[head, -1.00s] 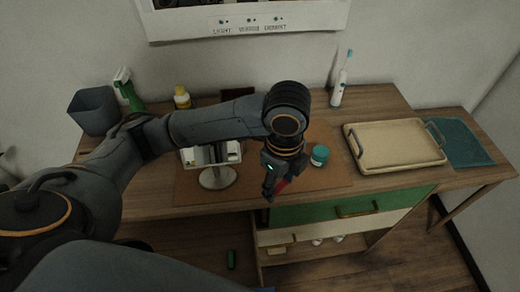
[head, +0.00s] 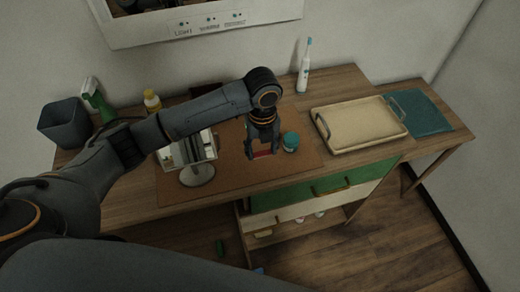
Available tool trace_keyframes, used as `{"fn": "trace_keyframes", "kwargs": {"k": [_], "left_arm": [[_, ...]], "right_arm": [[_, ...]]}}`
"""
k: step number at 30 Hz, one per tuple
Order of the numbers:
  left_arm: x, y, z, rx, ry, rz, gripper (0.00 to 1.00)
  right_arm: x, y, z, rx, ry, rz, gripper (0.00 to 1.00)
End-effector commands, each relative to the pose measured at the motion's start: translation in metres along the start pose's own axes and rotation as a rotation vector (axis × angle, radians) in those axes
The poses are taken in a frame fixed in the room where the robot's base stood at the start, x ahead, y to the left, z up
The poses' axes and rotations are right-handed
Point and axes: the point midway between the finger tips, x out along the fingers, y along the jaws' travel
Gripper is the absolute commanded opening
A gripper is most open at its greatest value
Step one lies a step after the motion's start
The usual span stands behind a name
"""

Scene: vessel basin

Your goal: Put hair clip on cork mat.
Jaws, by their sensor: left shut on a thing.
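The hair clip (head: 263,154) is a small red piece between the fingertips of my left gripper (head: 263,155). The gripper is shut on it and points down over the brown cork mat (head: 231,172). I cannot tell whether the clip touches the mat or is just above it. The mat lies on the wooden table, partly hidden by my arm and a mirror. My right gripper is not in view.
A small mirror on a stand (head: 197,174) is left of the gripper, and a teal jar (head: 290,141) is close to its right. A beige tray (head: 358,126) and a teal cloth (head: 420,112) lie farther right. A toothbrush (head: 303,70) stands at the back. Bare mat lies in front.

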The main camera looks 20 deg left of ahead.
Motion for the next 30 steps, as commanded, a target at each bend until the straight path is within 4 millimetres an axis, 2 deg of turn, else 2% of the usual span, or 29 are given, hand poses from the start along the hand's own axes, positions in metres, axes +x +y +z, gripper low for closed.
{"fn": "trace_keyframes", "kwargs": {"k": [3,11,15,18,29,30], "left_arm": [[0.017,-0.003,0.015,-0.003,0.000,0.001,0.40],[0.035,-0.006,0.030,-0.002,-0.001,0.000,0.40],[0.057,-0.006,0.029,-0.001,0.002,0.000,0.40],[0.065,-0.006,0.029,0.000,-0.001,-0.001,0.40],[0.069,-0.006,0.029,0.000,-0.002,-0.002,0.40],[0.070,-0.006,0.030,0.000,-0.002,-0.002,0.54]], "right_arm": [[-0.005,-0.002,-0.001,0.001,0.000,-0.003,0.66],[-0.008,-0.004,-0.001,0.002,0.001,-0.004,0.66],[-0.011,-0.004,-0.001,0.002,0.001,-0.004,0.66],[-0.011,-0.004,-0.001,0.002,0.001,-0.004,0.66],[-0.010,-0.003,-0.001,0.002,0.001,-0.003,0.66],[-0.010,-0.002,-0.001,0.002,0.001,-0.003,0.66]]}}
